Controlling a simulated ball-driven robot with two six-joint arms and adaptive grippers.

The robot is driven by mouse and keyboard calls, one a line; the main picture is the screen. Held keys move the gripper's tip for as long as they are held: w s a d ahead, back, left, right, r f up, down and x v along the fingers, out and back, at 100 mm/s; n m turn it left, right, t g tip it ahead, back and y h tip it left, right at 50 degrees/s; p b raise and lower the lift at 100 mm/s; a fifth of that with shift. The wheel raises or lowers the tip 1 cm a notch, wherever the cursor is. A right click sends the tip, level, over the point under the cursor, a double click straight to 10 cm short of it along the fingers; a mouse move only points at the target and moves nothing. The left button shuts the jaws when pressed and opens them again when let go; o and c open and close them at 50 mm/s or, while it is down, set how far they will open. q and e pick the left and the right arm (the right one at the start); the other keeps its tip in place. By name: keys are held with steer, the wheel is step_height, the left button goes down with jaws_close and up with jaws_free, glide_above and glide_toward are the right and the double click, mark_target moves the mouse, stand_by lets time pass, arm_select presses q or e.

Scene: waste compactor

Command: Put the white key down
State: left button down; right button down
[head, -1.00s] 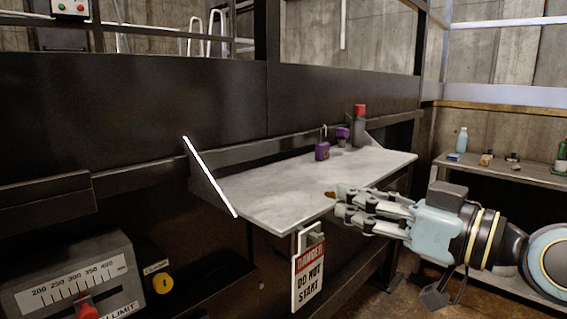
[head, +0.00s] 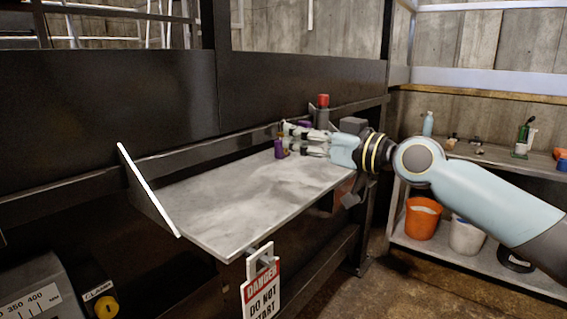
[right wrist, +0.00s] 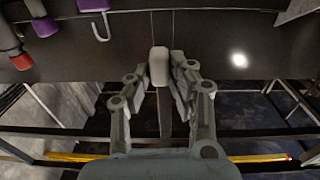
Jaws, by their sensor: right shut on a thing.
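My right gripper (head: 287,138) is over the far part of the grey shelf (head: 215,205), close to a purple padlock (head: 280,149). In the right wrist view its fingers (right wrist: 162,75) are shut on a pale piece, the white key (right wrist: 159,66), which sticks out between the fingertips. My left gripper is not in view.
A danger tag (head: 261,288) hangs at the shelf's front edge. The near part of the shelf is clear. An orange bucket (head: 422,220) stands at right.

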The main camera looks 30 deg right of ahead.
mark_target(283, 187)
steer(key=a, duration=0.1)
steer(key=a+f, duration=0.2)
steer(key=a, duration=0.1)
steer(key=shift+s+f, duration=0.2)
steer(key=shift+s, duration=0.15)
steer(key=shift+f, duration=0.3)
step_height(283, 187, down, 4)
steer(key=shift+r+b, duration=0.1)
steer(key=shift+b, duration=0.7)
steer(key=shift+r, duration=0.1)
steer(key=c, duration=1.6)
jaws_free()
steer(key=o, duration=0.4)
